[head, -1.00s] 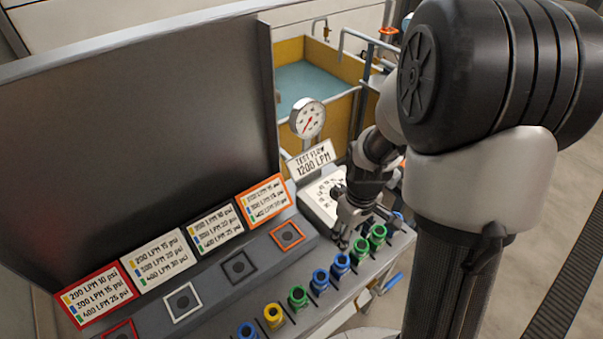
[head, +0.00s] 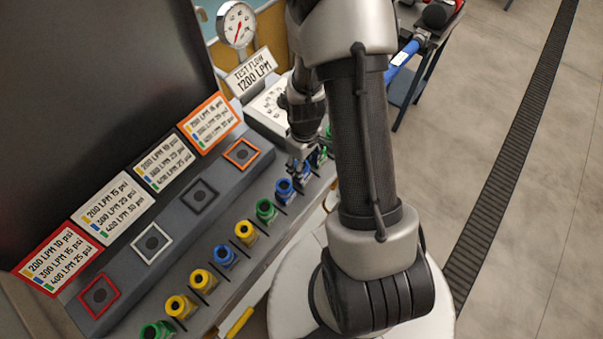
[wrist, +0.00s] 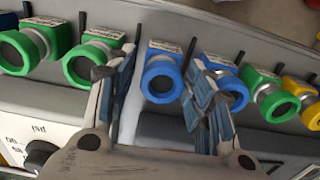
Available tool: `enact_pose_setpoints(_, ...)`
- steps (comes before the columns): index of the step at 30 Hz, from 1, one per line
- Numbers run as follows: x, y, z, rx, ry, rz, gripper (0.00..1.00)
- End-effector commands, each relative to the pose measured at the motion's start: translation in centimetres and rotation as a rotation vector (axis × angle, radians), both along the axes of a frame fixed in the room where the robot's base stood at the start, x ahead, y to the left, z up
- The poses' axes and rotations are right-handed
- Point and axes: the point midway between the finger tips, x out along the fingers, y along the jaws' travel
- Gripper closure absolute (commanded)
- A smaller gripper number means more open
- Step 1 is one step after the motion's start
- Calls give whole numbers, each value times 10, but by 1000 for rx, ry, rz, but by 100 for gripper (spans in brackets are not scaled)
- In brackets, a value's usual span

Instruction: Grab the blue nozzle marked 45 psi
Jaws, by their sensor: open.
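In the wrist view, a blue nozzle (wrist: 162,80) stands in the row between the two open fingers of my gripper (wrist: 161,56). The fingers are apart, one on each side of it; whether they touch it cannot be told. A second blue nozzle (wrist: 233,92) is just right of it, partly behind the right finger. Nozzle labels are too small to read, so I cannot tell which is 45 psi. In the head view, my gripper (head: 303,165) is at the far part of the row, close by a blue nozzle (head: 285,190). Another blue nozzle (head: 225,256) stands nearer.
Green nozzles (wrist: 92,62) stand left of the fingers; a green one (wrist: 275,100) and a yellow one (wrist: 305,92) stand right. Dark dividers separate the nozzles. Framed square slots (head: 152,243) and psi cards (head: 113,206) line the panel. A gauge (head: 237,25) stands behind.

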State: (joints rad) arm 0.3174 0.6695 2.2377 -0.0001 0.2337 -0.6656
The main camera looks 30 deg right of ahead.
Motion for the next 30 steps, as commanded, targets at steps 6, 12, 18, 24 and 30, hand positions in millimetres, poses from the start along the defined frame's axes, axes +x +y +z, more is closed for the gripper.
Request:
enact_pose_setpoints(6, -1, 3, -28, 1, 4, 0, 52)
enact_pose_setpoints(12, -1, 4, -51, 1, 3, 0, 52)
enact_pose_setpoints(18, -1, 3, -50, 1, 0, 0, 52)
enact_pose_setpoints(24, -1, 3, -50, 1, 0, 0, 64)
enact_pose_setpoints(30, -1, 3, -50, 1, 0, 0, 78)
